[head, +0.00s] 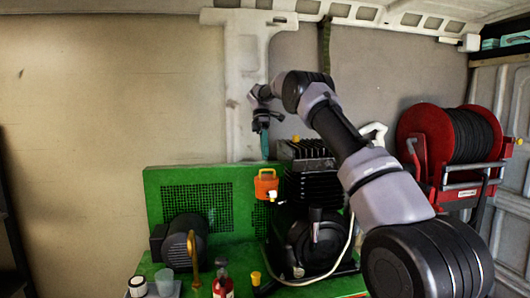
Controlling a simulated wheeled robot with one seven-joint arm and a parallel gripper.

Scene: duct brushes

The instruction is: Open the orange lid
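An orange container (265,186) with a small pale spout-like part on its front stands or hangs in front of the green panel, left of the black engine. Its top, where a lid might be, is too small to make out clearly. My gripper (264,140) is above it, pointing down, with a clear gap between them. A slim teal piece extends down at the gripper's end; I cannot tell whether it is a finger or a held thing. My arm reaches in from the lower right.
A green machine frame (155,190) carries a black finned engine (310,180). A red hose reel (420,120) is at the right. A red bottle (222,284), a cup (164,280) and a yellow-capped item (256,278) stand in front. The wall at left is bare.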

